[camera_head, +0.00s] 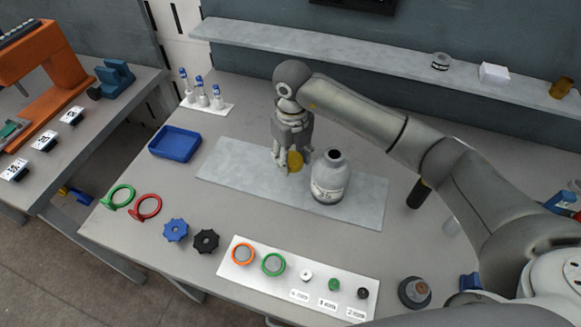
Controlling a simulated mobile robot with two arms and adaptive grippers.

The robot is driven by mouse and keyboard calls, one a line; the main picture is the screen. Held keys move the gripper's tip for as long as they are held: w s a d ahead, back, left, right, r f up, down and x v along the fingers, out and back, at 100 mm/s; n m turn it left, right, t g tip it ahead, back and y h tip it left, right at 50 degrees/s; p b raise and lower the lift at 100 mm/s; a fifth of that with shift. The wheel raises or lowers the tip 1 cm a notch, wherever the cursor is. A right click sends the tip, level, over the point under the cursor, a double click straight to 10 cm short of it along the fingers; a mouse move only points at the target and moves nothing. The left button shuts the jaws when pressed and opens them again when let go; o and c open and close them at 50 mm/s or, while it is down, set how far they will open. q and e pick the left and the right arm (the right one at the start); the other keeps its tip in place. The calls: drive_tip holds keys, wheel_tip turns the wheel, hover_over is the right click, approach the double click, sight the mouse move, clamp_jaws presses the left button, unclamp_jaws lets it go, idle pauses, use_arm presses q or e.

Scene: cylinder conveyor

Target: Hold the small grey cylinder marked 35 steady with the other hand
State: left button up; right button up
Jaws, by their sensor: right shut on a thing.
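The small grey cylinder marked 35 (329,181) stands upright on the light grey mat (228,163). It has a narrow neck with a dark top and a pale label on its front. My right gripper (288,158) points down over the mat just left of the cylinder and does not hold it. It is shut on a round yellow piece (295,162) at its fingertips. Whether the fingers or the piece touch the cylinder's side cannot be told. My left gripper is not in view.
A blue tray (175,143) sits left of the mat. A white panel (242,273) holds rings and small caps. My right arm spans the table's right side.

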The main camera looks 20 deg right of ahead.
sight(292, 178)
wheel_tip(292, 178, down, 5)
drive_tip(key=shift+f+p, duration=0.2)
drive_tip(key=shift+p, duration=0.55)
drive_tip(key=shift+f, duration=0.1)
drive_tip(key=shift+f+b, duration=0.2)
drive_tip(key=shift+b, duration=0.1)
drive_tip(key=o, duration=1.1)
drive_tip(key=shift+r, duration=0.1)
